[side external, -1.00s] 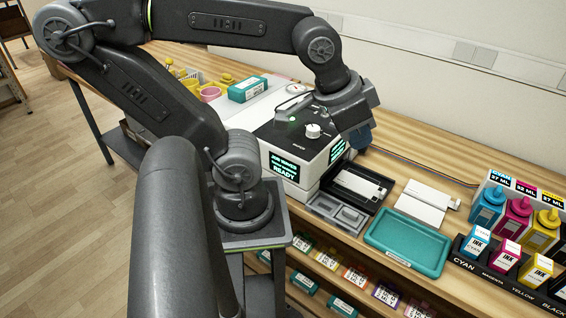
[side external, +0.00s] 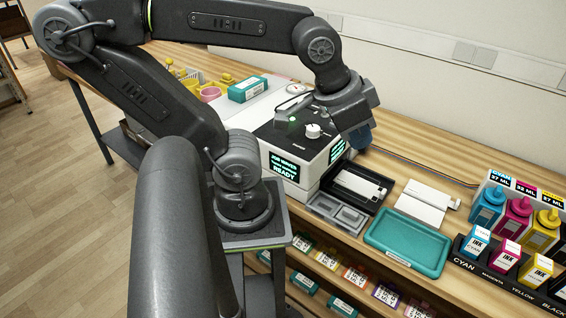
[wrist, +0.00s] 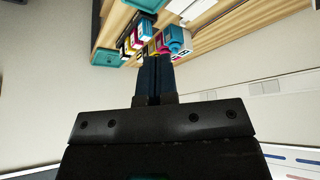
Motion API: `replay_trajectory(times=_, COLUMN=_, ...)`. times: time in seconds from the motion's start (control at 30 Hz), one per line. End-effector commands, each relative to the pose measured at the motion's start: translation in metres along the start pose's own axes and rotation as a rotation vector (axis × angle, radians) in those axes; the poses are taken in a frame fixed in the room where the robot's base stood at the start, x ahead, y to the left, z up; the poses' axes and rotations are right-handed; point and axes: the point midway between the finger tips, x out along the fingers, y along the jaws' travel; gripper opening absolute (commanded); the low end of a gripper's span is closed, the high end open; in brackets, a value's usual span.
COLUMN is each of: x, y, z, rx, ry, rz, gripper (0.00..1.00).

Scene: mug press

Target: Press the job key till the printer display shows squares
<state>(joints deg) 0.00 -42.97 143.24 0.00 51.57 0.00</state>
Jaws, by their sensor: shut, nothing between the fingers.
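The printer (side external: 308,140) is a white and black box on the bench with a white knob and a small green light on its black top. Its front display (side external: 284,166) reads "JOB WAVES" above a line too small to read, and "READY". A second lit display (side external: 338,150) is on its right face. I cannot make out which part is the job key. My gripper (side external: 360,137) hangs beside the printer's upper right edge, its blue fingers pointing down. In the wrist view my gripper (wrist: 153,75) shows its blue fingers together, with nothing between them.
A black tray with a white part (side external: 357,187) sits right of the printer. Beyond are a white pad (side external: 422,202), a teal tray (side external: 372,238) and several ink bottles (side external: 487,208). A teal box (side external: 247,90) stands behind the printer. The wall runs along the back.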

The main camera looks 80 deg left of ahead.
Motion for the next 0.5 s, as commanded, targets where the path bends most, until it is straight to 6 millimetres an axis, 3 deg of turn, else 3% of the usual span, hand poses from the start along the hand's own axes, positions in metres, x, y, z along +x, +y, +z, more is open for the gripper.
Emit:
replay_trajectory(times=0.3, x=0.002, y=-0.001, z=-0.006, rx=-0.053, ry=-0.002, rz=0.009, gripper=0.0)
replay_trajectory(times=0.37, x=0.004, y=-0.003, z=-0.015, rx=-0.126, ry=-0.003, rz=0.024, gripper=0.0)
replay_trajectory(times=0.5, x=0.017, y=-0.018, z=-0.052, rx=-0.447, ry=0.001, rz=0.081, gripper=0.0)
